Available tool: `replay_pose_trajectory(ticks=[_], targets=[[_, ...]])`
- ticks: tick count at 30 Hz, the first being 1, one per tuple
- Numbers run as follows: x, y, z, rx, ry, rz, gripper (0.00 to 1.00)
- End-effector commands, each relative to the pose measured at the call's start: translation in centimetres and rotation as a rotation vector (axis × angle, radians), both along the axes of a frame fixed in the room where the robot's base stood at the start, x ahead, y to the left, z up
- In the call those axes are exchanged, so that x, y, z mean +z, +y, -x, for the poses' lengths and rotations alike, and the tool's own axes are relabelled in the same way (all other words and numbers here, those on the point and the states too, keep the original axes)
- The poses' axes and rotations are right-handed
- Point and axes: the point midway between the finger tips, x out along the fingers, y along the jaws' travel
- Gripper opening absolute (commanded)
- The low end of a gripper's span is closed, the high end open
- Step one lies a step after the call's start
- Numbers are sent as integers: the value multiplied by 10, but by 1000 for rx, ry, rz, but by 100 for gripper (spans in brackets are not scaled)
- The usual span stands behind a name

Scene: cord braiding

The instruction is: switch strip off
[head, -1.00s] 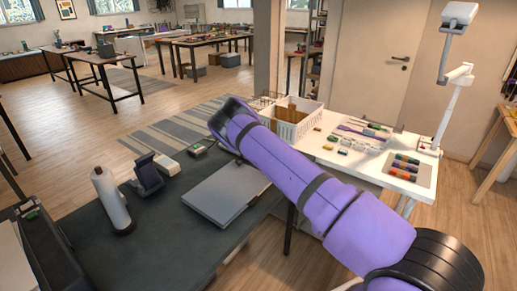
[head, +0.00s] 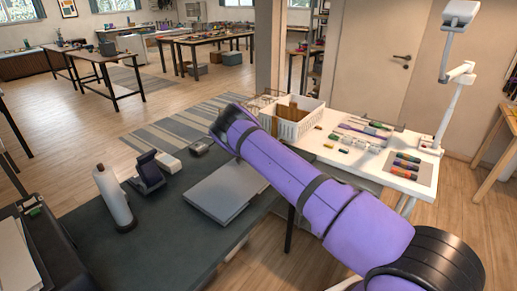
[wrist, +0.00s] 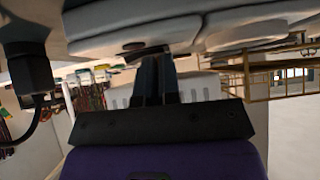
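A pale grey-white body that looks like the strip (wrist: 200,32) fills the top of the wrist view, very close. It has rounded raised parts, and a black plug with a cable (wrist: 32,75) sits at its left end. My gripper (wrist: 157,60) has its two dark fingers close together, seemingly shut with nothing between them. The fingertips are at the strip's edge, beside a small dark part (wrist: 145,53) that may be its switch. I cannot tell whether they touch it. In the head view my purple arm hides the gripper and the strip.
A white basket (head: 298,125) stands on the white table (head: 345,170), with small coloured items and a white lamp (head: 440,115). A wire rack (wrist: 265,78) is beside the basket. On the dark bench are a grey slab (head: 228,190), a pale bottle (head: 113,197) and a dark stand (head: 148,172).

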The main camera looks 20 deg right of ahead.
Motion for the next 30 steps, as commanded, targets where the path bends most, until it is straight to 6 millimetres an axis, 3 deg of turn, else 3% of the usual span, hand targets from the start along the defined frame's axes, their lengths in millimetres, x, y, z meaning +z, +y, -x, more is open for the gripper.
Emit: replay_pose_trajectory(ticks=[1,22,26,30], targets=[[-12,0,7,-5,13,-7,0],[-7,-12,20,-12,19,0,0],[3,-15,18,-11,16,0,0],[28,-19,13,-8,7,-2,0]])
